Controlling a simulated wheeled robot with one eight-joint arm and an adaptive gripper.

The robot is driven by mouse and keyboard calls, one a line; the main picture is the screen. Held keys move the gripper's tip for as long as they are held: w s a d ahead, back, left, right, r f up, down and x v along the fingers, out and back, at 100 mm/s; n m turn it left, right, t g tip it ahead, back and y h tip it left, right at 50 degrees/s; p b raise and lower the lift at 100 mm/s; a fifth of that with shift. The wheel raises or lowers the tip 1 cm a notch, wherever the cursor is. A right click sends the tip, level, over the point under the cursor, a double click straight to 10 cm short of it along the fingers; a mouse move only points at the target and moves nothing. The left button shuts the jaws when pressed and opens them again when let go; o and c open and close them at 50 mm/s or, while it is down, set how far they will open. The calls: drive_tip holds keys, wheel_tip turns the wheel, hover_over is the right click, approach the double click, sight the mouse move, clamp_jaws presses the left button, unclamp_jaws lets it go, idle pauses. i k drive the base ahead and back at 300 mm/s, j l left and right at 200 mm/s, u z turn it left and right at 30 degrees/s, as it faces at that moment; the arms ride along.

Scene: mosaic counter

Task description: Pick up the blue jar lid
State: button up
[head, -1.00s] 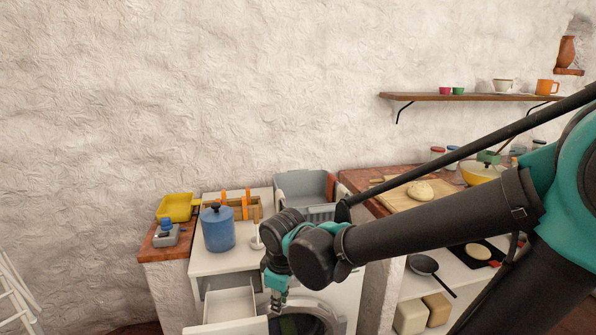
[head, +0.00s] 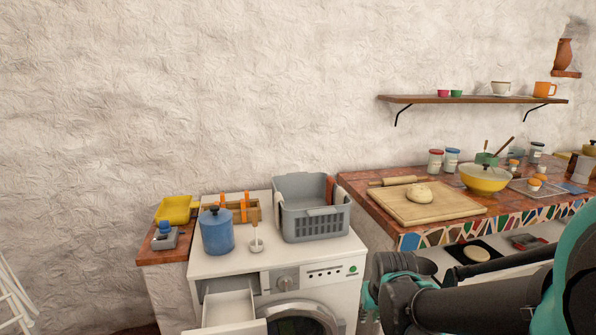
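The blue jar lid (head: 452,151) sits on top of a glass jar (head: 452,160) at the back of the tiled counter, by the wall. A jar with a red lid (head: 435,153) stands just left of it. My arm comes in from the lower right, and its wrist is low in front of the counter, well below the jars. My gripper's fingers do not show; they are below the picture's edge or hidden by the wrist.
A board with dough (head: 420,190) and a rolling pin (head: 390,181) lie in front of the jars. A yellow bowl (head: 485,183) stands to their right. A shelf (head: 470,99) hangs above. A grey basket (head: 315,222) and a blue pot (head: 217,235) stand on the washing machine (head: 220,264).

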sight(215, 216)
drive_tip(key=u, duration=1.25)
